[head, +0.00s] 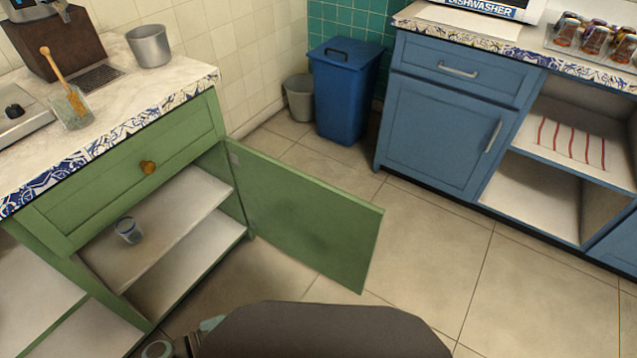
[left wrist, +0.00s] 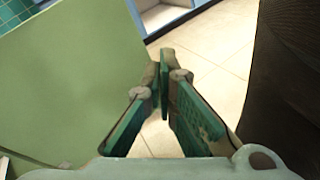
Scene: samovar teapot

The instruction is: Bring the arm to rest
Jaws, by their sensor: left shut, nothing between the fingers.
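My left gripper (left wrist: 165,75) is shut and empty in the left wrist view, with its green-padded fingers meeting at the tips. It is beside the open green cabinet door (left wrist: 75,80), with tiled floor beyond the fingertips. In the head view a small part of my left arm shows at the bottom edge, in front of the open green door (head: 310,215). The gripper's fingers cannot be made out there. My right gripper is in neither view.
A green cabinet (head: 120,185) stands at left with a small glass (head: 128,230) on its shelf. A metal pot (head: 149,46) and a jar with a wooden spoon (head: 72,108) stand on its counter. Blue cabinets (head: 445,130) and a blue bin (head: 343,90) stand beyond clear floor.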

